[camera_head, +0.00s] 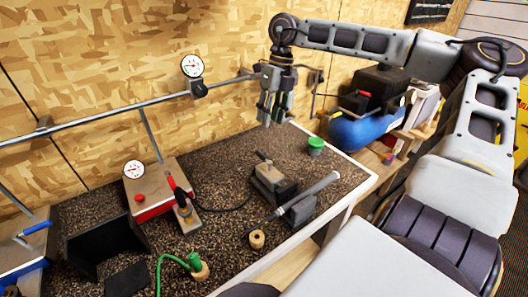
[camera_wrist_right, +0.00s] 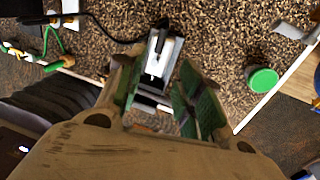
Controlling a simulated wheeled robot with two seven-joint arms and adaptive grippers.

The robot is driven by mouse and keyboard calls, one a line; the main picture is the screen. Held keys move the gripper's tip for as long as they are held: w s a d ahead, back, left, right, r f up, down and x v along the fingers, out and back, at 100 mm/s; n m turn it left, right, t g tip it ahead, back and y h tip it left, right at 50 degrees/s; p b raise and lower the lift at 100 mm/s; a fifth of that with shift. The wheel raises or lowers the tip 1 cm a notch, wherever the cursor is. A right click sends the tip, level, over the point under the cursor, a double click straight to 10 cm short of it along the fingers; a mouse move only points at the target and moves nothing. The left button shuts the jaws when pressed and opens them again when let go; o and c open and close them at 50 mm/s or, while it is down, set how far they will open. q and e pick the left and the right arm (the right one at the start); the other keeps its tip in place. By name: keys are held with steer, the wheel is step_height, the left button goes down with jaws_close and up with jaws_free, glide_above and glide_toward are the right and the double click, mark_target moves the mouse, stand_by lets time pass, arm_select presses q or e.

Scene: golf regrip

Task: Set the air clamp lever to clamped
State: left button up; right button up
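A small clamp block (camera_head: 272,180) with a tan and grey body sits on the speckled bench top. A short dark lever (camera_head: 264,157) sticks up at its far side, tilted to the left; I cannot tell its setting. In the wrist view the block (camera_wrist_right: 166,52) lies below and between my fingers, with its dark lever (camera_wrist_right: 161,28) beyond the fingertips. My right gripper (camera_head: 271,112) points down above and behind the block, apart from it. Its green-padded fingers are spread and empty (camera_wrist_right: 157,78). My left gripper is out of view.
A grey grip on a shaft (camera_head: 318,186) lies by a dark block right of the clamp. A green-lidded cup (camera_head: 315,146) stands behind. A rail with a gauge (camera_head: 192,67) runs behind.

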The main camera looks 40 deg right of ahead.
mark_target(263, 155)
steer(key=shift+w+a+f, duration=0.1)
steer(key=shift+a+f, duration=0.3)
steer(key=shift+f, duration=1.7)
steer(key=shift+s+a+f, duration=0.1)
steer(key=shift+a+f, duration=0.35)
steer(key=shift+f, duration=1.65)
steer(key=shift+w+a+f, duration=0.1)
steer(key=shift+a+f, duration=0.3)
steer(key=shift+f, duration=1.7)
jaws_close()
